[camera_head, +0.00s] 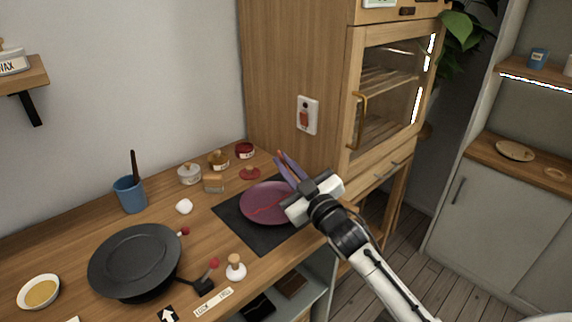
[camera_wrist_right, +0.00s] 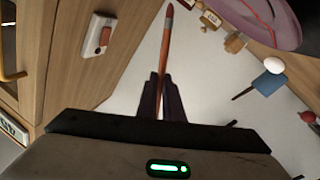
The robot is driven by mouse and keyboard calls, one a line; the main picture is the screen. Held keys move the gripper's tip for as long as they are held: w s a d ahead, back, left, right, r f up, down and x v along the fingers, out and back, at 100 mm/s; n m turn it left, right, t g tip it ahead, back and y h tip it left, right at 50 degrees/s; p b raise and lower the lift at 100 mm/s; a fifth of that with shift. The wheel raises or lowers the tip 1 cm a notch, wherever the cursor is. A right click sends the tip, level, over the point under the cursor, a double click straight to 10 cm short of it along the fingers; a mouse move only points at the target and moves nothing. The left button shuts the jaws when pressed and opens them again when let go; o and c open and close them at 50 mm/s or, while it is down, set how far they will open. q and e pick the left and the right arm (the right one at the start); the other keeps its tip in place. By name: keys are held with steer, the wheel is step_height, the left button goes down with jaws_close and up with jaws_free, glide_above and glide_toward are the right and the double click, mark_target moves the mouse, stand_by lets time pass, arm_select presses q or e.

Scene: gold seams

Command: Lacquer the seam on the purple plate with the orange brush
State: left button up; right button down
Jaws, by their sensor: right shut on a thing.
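The purple plate (camera_head: 258,205) lies on a dark mat (camera_head: 262,238) on the wooden counter. A red seam line runs across it. Its edge also shows at the top right of the right wrist view (camera_wrist_right: 262,22). My right gripper (camera_head: 284,160) is beside the plate's right edge in the head view, seemingly above it. In the right wrist view the gripper (camera_wrist_right: 161,78) is shut on the orange brush (camera_wrist_right: 164,48), whose reddish tip points away from the fingers. In the head view the fingers mostly hide the brush. My left gripper is not in view.
Small jars (camera_head: 218,160) and a red patch (camera_head: 250,173) lie behind the plate. A wooden cabinet (camera_head: 290,70) rises close behind my gripper.

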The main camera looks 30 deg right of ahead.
steer(key=shift+r, duration=1.55)
steer(key=shift+r, duration=0.1)
steer(key=shift+r, duration=2.2)
